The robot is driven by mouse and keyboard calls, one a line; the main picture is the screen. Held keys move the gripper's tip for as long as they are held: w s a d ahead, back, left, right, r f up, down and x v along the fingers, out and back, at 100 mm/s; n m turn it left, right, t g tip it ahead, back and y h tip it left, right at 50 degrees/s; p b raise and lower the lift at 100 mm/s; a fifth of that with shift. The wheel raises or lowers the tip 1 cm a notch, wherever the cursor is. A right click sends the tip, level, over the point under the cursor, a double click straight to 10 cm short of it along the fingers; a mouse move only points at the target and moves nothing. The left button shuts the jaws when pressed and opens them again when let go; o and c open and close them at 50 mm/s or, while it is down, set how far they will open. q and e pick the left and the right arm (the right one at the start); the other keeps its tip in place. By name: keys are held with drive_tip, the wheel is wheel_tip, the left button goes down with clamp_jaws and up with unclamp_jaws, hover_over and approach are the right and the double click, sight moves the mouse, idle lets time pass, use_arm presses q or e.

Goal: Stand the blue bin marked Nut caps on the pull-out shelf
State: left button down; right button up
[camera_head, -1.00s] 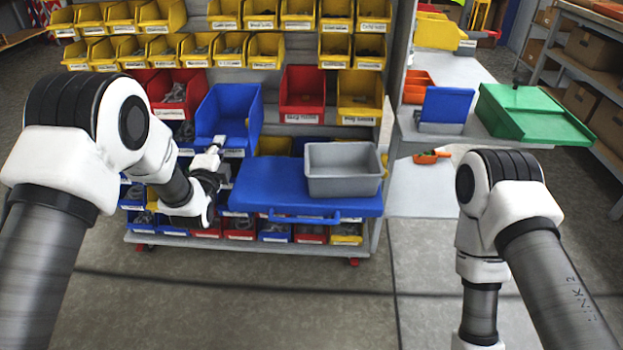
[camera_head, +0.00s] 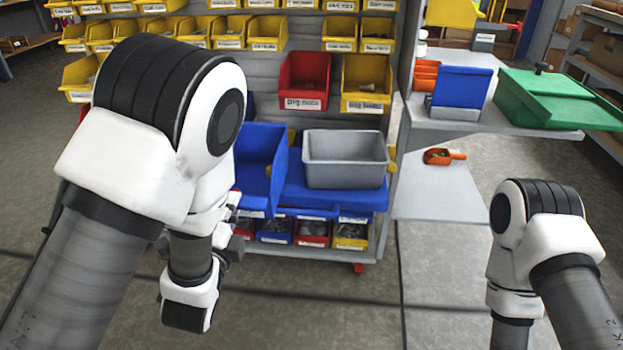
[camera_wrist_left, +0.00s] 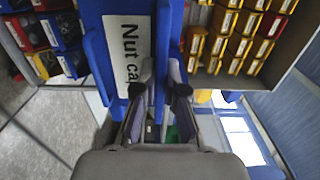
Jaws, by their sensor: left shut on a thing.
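The blue bin marked Nut caps (camera_head: 258,165) is at the left end of the blue pull-out shelf (camera_head: 335,199). It looks upright, its front to the lower left. I cannot tell whether it touches the shelf or hangs just above it. In the left wrist view the bin's white label, reading "Nut cap" (camera_wrist_left: 124,52), is close up. My left gripper (camera_wrist_left: 163,90) is shut on the bin's front wall, one finger on each side. In the head view my left arm hides most of that gripper. My right gripper is out of view; only its arm shows.
A grey tub (camera_head: 345,160) stands on the shelf's right part, close beside the bin. Yellow and red bins (camera_head: 304,82) hang on the rack behind. A bench with a green case (camera_head: 555,100) and an orange scoop (camera_head: 444,157) are at right. Floor in front is clear.

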sight(241, 177)
use_arm(q)
drive_tip(key=shift+w, duration=0.35)
drive_tip(key=w+a+b, duration=0.1)
drive_tip(key=w, duration=0.4)
drive_tip(key=w+a+f+b, duration=0.1)
drive_tip(key=w, duration=0.4)
drive_tip(key=w+a, duration=0.1)
drive_tip(key=w, duration=0.4)
drive_tip(key=shift+a+f+b, duration=0.1)
drive_tip(key=shift+f+b, duration=0.05)
drive_tip(key=shift+b, duration=0.25)
wheel_tip(241, 177, down, 4)
drive_tip(key=shift+w+r+b, duration=0.1)
drive_tip(key=shift+r+b, duration=0.05)
drive_tip(key=shift+b, duration=0.55)
drive_tip(key=shift+r, duration=0.1)
drive_tip(key=c, duration=1.7)
unclamp_jaws()
drive_tip(key=shift+f, duration=0.2)
drive_tip(key=o, duration=0.5)
drive_tip(key=shift+c, duration=0.2)
